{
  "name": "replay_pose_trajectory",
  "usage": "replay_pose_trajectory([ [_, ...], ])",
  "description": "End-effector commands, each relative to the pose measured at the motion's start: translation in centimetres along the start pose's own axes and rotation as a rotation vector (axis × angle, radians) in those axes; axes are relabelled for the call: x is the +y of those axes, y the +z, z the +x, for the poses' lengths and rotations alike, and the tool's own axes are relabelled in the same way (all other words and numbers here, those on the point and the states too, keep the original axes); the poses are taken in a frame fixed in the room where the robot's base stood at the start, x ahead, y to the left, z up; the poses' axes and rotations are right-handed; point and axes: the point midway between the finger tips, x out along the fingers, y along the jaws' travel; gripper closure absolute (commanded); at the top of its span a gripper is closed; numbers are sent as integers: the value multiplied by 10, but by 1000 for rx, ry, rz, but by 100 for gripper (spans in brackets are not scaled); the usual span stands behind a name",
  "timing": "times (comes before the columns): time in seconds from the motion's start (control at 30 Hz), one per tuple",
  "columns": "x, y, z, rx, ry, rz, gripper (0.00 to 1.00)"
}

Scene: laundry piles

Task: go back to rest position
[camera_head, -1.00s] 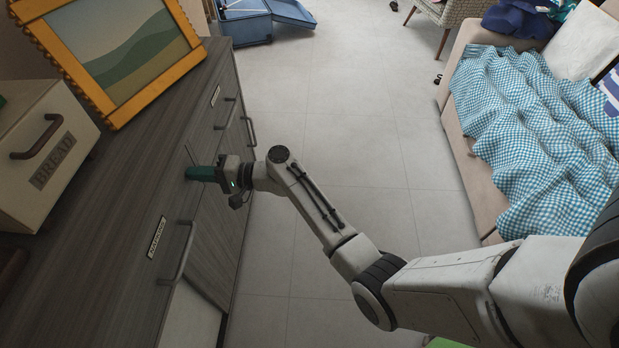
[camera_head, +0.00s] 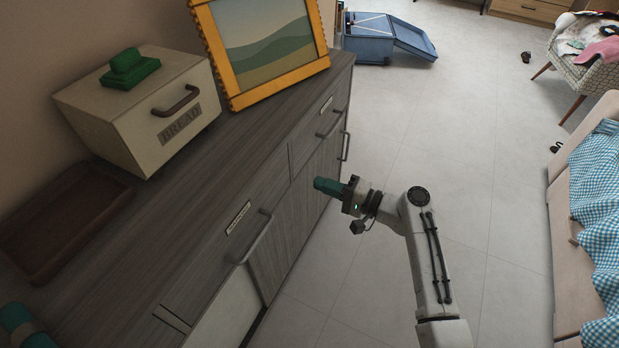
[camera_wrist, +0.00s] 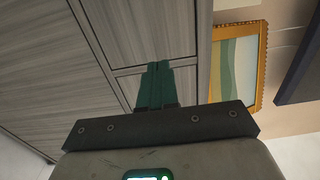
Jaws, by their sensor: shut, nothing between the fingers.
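My gripper (camera_head: 323,186) has green fingers that are closed together with nothing between them. In the head view it is held out in front of the drawer fronts of the grey wooden sideboard (camera_head: 190,225), near the side with the upper drawer handles. In the wrist view the closed green fingers (camera_wrist: 155,84) point at the grey wood front. I cannot tell how wide the gap to the wood is. My arm reaches up from the lower right over the floor.
On the sideboard are a bread box (camera_head: 125,105) with a green item (camera_head: 130,70) on its lid, a framed picture (camera_head: 265,45) and a brown tray (camera_head: 60,225). A blue container (camera_head: 368,40) stands on the floor behind. Grey floor (camera_head: 490,150) between is clear.

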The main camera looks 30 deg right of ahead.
Motion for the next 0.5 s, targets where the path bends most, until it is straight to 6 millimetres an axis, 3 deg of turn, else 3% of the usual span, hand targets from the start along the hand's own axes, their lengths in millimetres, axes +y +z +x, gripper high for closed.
replay_pose_trajectory([
  [0.1, 1, 0, -10, 2, 1, 1, 100],
  [0.37, 0, 0, -12, 1, 1, 1, 100],
  [0.5, 6, 25, -14, -56, 82, -53, 100],
])
